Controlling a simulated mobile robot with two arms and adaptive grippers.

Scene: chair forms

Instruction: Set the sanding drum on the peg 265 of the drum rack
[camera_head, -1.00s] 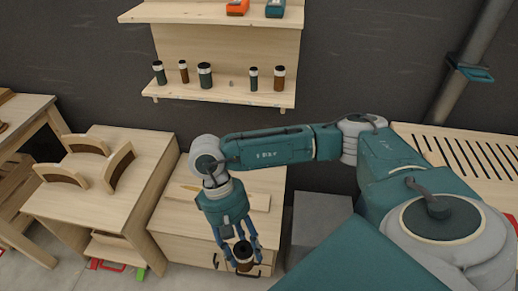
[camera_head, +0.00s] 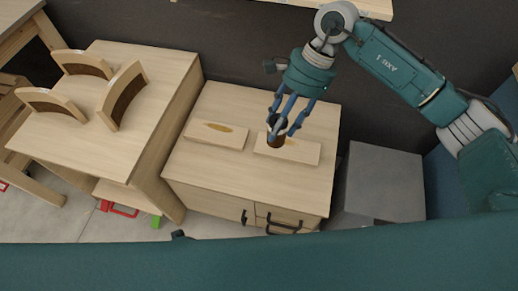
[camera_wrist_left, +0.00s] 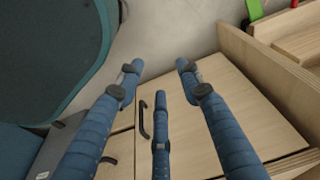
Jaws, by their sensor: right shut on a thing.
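The sanding drum (camera_head: 277,140), small, brown with a dark end, is between the fingers of my right gripper (camera_head: 278,126) in the head view. The gripper is shut on it and partly covers it. It is over or at the left end of the right flat board on the low cabinet; I cannot tell whether it touches the board. Only a pale wooden edge, which seems to be the drum rack (camera_head: 372,9), shows at the top; its pegs, including peg 265, are out of view. My left gripper (camera_wrist_left: 160,76) is open and empty in the left wrist view.
The low wooden cabinet (camera_head: 315,190) bears the right board (camera_head: 300,152) and a left board (camera_head: 207,140) with a brownish mark. A table (camera_head: 160,85) with several curved wooden pieces stands left. A grey box (camera_head: 385,180) stands right of the cabinet.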

